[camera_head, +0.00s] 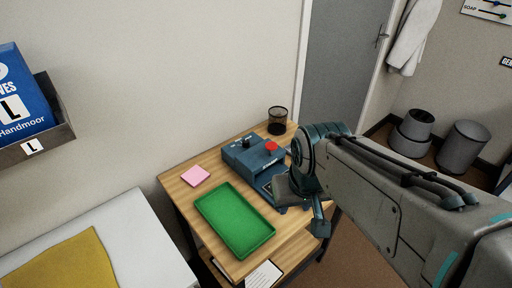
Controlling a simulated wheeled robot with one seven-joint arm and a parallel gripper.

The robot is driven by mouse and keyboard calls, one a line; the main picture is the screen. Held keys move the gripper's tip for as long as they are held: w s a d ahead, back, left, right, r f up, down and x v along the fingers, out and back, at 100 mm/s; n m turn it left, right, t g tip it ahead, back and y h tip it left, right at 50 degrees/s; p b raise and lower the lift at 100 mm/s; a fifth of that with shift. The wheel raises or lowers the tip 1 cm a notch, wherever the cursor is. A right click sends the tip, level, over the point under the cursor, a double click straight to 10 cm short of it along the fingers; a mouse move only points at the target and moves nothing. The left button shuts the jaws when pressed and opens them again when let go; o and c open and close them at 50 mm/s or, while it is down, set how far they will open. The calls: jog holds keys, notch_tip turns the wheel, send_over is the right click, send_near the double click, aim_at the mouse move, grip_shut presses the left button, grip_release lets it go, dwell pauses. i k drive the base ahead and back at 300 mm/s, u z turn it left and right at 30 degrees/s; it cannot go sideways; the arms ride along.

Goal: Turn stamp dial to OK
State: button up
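The blue stamp machine (240,159) stands at the back of the small wooden table. A small dark knob (246,143), which looks like the dial, sits on its top left, and a red button (271,147) sits to the right of it. The dial's setting and any OK mark are too small to read. My gripper (303,214) hangs over the right side of the table, in front of the machine's right part, which it partly hides. It appears apart from the knob. One dark finger points down; whether the fingers are open or shut is unclear.
A green tray (234,220) lies in front of the machine. A pink note pad (195,176) lies to the left, and a black mesh cup (277,121) stands behind. A shelf bin (60,136) with a blue glove box (22,85) is at upper left.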

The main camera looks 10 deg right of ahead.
aim_at(245, 142)
jog(key=k, duration=1)
jog(key=z, duration=1.4)
jog(key=i, duration=1.15)
jog(key=u, duration=2.35)
jog(key=i, duration=0.5)
jog(key=u, duration=0.05)
